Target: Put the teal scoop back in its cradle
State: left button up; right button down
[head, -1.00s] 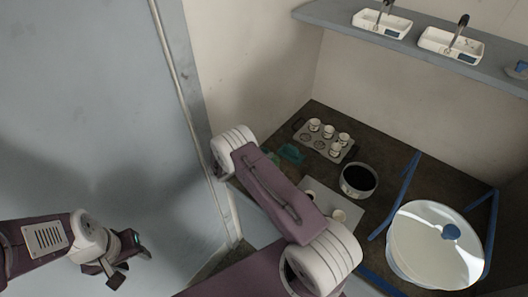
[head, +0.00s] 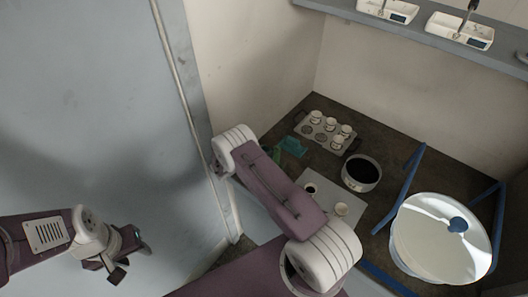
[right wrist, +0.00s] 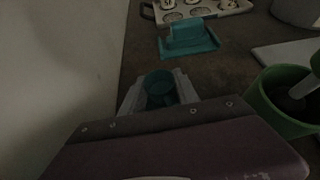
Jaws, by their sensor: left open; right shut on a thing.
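The teal cradle (head: 294,146) sits on the dark counter, just in front of the cup tray. It also shows at the top of the right wrist view (right wrist: 188,40). My right gripper (right wrist: 160,92) is shut on the teal scoop (right wrist: 160,86), seen low in that view, on the near side of the cradle and apart from it. Only the scoop's round teal part shows between the fingers. In the head view my right arm hides this gripper and the scoop. My left gripper (head: 128,252) is open and empty at the lower left, away from the counter.
A green container (right wrist: 284,102) stands right of my right gripper. Beyond are a tray with several cups (head: 326,131), a dark-filled pan (head: 361,172) and a pale board (head: 326,196) with small cups. A large round lidded vessel (head: 440,255) stands between blue bars. A wall borders the counter's left.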

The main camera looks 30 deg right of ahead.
jog(key=shift+f, duration=0.3)
jog(key=c, duration=0.8)
grip_release()
jog(key=shift+c, duration=0.2)
jog(key=b+v, duration=0.1)
jog(key=v, duration=0.8)
jog(key=shift+s+b, duration=0.1)
jog(key=shift+b, duration=0.2)
